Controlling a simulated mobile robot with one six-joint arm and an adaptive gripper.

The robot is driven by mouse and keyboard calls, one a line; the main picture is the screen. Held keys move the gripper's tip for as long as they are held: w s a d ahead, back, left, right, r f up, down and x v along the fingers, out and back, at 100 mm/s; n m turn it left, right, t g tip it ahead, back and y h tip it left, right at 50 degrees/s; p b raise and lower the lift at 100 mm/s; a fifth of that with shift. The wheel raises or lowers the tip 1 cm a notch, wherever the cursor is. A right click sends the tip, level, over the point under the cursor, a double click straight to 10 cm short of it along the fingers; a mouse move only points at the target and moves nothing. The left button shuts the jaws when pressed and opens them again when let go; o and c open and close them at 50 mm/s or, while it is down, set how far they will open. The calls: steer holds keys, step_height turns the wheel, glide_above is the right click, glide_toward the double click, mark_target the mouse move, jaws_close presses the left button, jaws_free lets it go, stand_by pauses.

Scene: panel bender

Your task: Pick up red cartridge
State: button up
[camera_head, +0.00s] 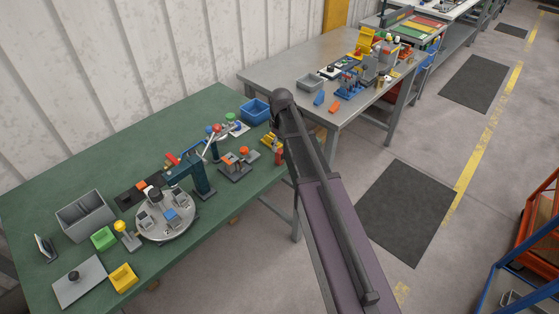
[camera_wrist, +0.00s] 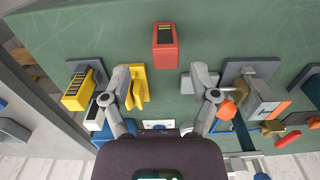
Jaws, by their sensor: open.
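The red cartridge (camera_wrist: 165,50) stands on the green table (camera_wrist: 225,35) in the upper middle of the wrist view, with a dark slotted face. My gripper (camera_wrist: 160,82) is open, its two grey fingers wide apart, and nothing is between the fingertips but green tabletop and part of a yellow piece at the left finger. The cartridge lies beyond the fingertips, apart from them. In the head view a small red block (camera_head: 278,158), which seems to be the cartridge, shows near the table edge beside my arm. My gripper is hidden there behind the arm.
A yellow bracket (camera_wrist: 137,88) is close to my left finger. A yellow block with black stripes (camera_wrist: 78,92) sits further left. A grey fixture with orange (camera_wrist: 262,98) is at the right. A blue bin (camera_head: 256,110) stands at the table's far end. Tabletop around the cartridge is clear.

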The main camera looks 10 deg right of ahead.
mark_target(280, 151)
steer(key=shift+f, duration=0.2)
stand_by(0.3)
steer(key=shift+s+a+f+b, duration=0.1)
steer(key=shift+a+f+b, duration=0.05)
steer(key=shift+f+b, duration=1.15)
steer(key=shift+s+a+f+b, duration=0.1)
steer(key=shift+f+b, duration=1.1)
steer(key=shift+b, duration=0.1)
jaws_close()
